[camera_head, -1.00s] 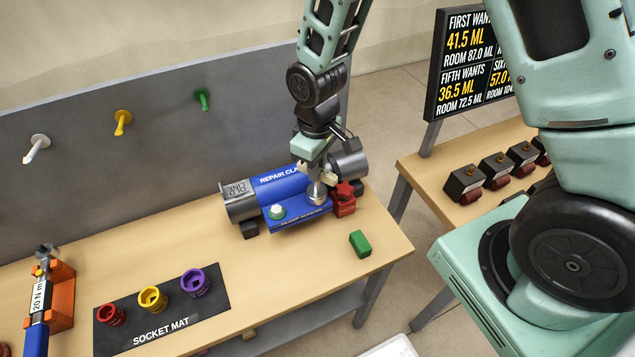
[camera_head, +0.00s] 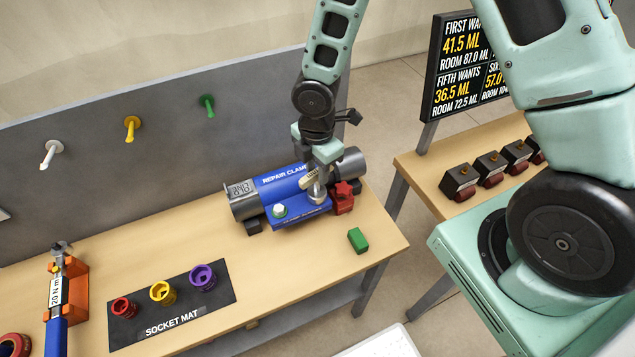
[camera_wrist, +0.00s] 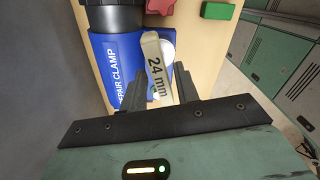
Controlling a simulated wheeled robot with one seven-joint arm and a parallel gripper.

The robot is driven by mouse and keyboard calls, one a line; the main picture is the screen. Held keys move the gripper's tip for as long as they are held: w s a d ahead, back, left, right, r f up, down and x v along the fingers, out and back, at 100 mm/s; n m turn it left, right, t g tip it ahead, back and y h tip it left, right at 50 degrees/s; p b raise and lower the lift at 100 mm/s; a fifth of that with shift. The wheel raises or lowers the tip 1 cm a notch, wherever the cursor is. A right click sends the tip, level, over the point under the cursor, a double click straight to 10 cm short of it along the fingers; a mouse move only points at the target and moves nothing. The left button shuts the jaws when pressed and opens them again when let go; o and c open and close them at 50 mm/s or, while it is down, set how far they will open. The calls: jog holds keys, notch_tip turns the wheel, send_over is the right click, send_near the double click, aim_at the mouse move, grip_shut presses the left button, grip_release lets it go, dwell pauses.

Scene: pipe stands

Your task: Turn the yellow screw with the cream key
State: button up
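My gripper (camera_wrist: 160,88) is shut on the cream key (camera_wrist: 157,68), a flat piece marked "24 mm". The key's far end lies over or against a whitish round bolt head (camera_wrist: 167,50) on the blue repair clamp (camera_wrist: 115,72); I cannot tell whether it is seated. In the head view my gripper (camera_head: 320,172) is over the clamp's right end, with the cream key (camera_head: 312,182) low beside a silvery round head (camera_head: 317,193). No yellow screw shows clearly on the clamp.
A red knob (camera_head: 343,196) stands close right of my gripper. A green block (camera_head: 358,240) lies in front. The socket mat (camera_head: 190,326) and an orange stand (camera_head: 77,290) are left. White, yellow (camera_head: 132,128) and green pegs stick out from the grey panel.

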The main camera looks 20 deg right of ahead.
notch_tip(320, 180, up, 6)
jog(key=p, duration=0.5)
notch_tip(320, 180, up, 17)
jog(key=b, duration=0.2)
jog(key=shift+r, duration=0.15)
jog(key=s+a+f+m+b, duration=0.3)
jog(key=s+f+m+b, duration=0.3)
jog(key=s, duration=0.4)
jog(key=s+a+f+m+b, duration=0.3)
jog(key=s+f+m+b, duration=0.4)
jog(key=s+f+b, duration=0.2)
jog(key=shift+s+a+f+y+b, duration=0.15)
jog(key=shift+s+f+y+b, duration=0.15)
jog(key=shift+s+b, duration=0.5)
jog(key=shift+w, duration=0.3)
